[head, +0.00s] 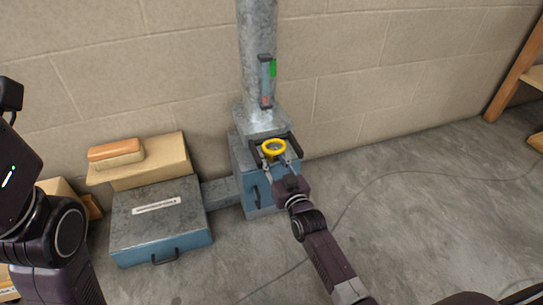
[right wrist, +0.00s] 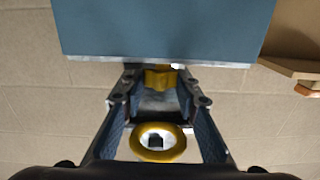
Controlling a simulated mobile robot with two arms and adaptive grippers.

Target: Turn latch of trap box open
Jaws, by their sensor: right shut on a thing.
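The trap box (head: 262,190) is a blue and grey metal box at the foot of a vertical pipe by the wall. A yellow ring-shaped latch handle (head: 273,148) sits at its top. My right gripper (head: 274,151) reaches the box from the front right, its fingers on both sides of the yellow handle. In the right wrist view, the yellow ring (right wrist: 160,156) lies between the fingers near the palm, and a yellow part (right wrist: 160,79) shows between the fingertips near the blue box face (right wrist: 165,30). The gripper is shut on the handle.
A second blue box (head: 158,222) with a grey labelled lid stands left, joined by a grey duct (head: 218,192). Cardboard boxes (head: 140,165) and an orange-topped block (head: 116,151) are behind it. A gauge (head: 266,82) is on the pipe (head: 258,45). The concrete floor (head: 400,205) is open to the right.

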